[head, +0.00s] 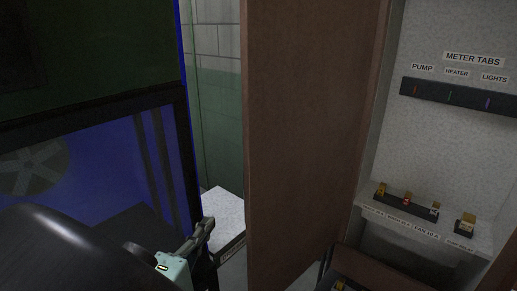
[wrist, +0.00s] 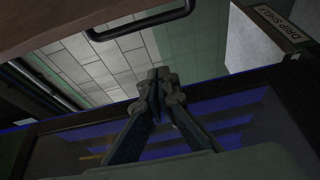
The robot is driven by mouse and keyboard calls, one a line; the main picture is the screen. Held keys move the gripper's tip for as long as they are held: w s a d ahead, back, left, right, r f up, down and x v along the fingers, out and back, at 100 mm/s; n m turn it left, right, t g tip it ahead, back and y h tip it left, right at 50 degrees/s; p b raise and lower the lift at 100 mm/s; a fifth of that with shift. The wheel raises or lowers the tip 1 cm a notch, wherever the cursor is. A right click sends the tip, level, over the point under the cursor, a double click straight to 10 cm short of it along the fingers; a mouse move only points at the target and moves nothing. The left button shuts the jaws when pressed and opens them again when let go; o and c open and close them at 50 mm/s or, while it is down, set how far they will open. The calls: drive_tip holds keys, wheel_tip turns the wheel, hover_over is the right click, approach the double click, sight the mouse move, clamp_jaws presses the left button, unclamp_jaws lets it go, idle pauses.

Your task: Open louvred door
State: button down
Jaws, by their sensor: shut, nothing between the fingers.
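A dark-framed panel with a blue interior (head: 95,165) fills the left of the head view. A round fan-like shape and dark upright bars show in it. In the wrist view, blue slats (wrist: 215,138) show behind a dark frame, beyond my fingers. I cannot tell for certain which part is the louvred door. My gripper (head: 206,226) is in front of the frame's lower right edge in the head view; contact is unclear. In the wrist view my gripper (wrist: 158,78) has its fingertips together, with nothing between them.
A brown panel (head: 300,130) stands upright right of my gripper. Further right is a pale cupboard with a dark tab rail (head: 460,97) and a shelf of small tabs (head: 405,203). A pale box (head: 225,212) sits low behind my gripper. A dark bar handle (wrist: 140,22) shows above.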

drive_tip(key=w+d+p, duration=0.1)
drive_tip(key=w+d, duration=0.5)
drive_tip(key=w, duration=0.1)
drive_tip(key=shift+p, duration=0.35)
idle(0.5)
